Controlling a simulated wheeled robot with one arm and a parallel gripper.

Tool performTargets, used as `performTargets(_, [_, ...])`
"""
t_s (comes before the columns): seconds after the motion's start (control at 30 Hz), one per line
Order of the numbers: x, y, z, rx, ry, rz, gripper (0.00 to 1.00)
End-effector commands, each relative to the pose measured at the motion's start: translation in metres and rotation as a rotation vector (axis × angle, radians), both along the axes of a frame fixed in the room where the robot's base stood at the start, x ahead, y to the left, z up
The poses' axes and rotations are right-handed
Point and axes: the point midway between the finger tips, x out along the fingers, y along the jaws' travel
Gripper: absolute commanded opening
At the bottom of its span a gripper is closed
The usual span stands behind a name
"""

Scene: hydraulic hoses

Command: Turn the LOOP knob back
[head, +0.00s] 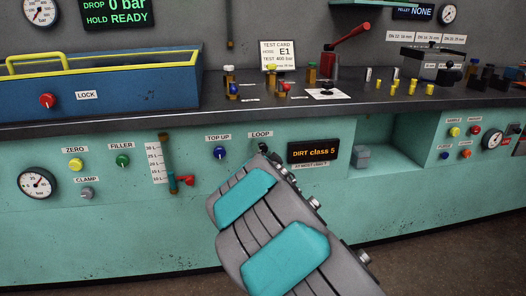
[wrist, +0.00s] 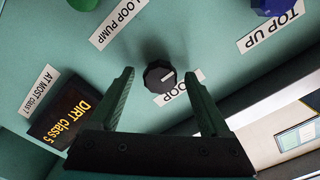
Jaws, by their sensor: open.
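The LOOP knob (wrist: 160,76) is a small black faceted knob with a pale mark on its face, on the teal panel in the wrist view. In the head view the knob (head: 263,147) shows just above my arm, under the LOOP label (head: 261,134). My gripper (wrist: 158,78) is open, one finger to each side of the knob, with a gap on both sides. The knob lies about level with the fingertips in the picture; I cannot tell how deep they reach. In the head view my arm hides the fingers.
The TOP UP knob (head: 219,153) is blue and sits left of LOOP. A display (head: 313,151) reading "DIRT class 5" is to the right. A gauge tube with a red valve (head: 185,180) is further left. The dark counter edge (head: 200,107) runs above the panel.

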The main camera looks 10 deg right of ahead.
Motion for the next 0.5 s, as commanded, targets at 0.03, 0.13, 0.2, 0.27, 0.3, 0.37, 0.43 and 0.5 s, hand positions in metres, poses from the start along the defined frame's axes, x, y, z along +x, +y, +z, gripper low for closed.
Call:
performTargets(0.03, [0.0001,-0.0001,-0.0001,0.000,0.000,0.000,0.81])
performTargets(0.13, [-0.0001,0.0000,0.0000,0.000,0.000,0.000,0.81])
performTargets(0.2, [-0.0002,0.0000,0.0000,0.000,0.000,0.000,0.77])
performTargets(0.27, [-0.0002,0.0001,0.0000,0.000,0.000,0.000,0.71])
performTargets(0.3, [-0.0002,0.0001,-0.0001,0.000,0.000,0.000,0.66])
performTargets(0.37, [-0.0002,0.0002,0.0001,0.000,0.000,0.000,0.59])
performTargets(0.43, [-0.0002,0.0001,0.0000,0.000,0.000,0.000,0.52])
performTargets(0.5, [-0.0002,0.0001,0.0000,0.000,0.000,0.000,0.44])
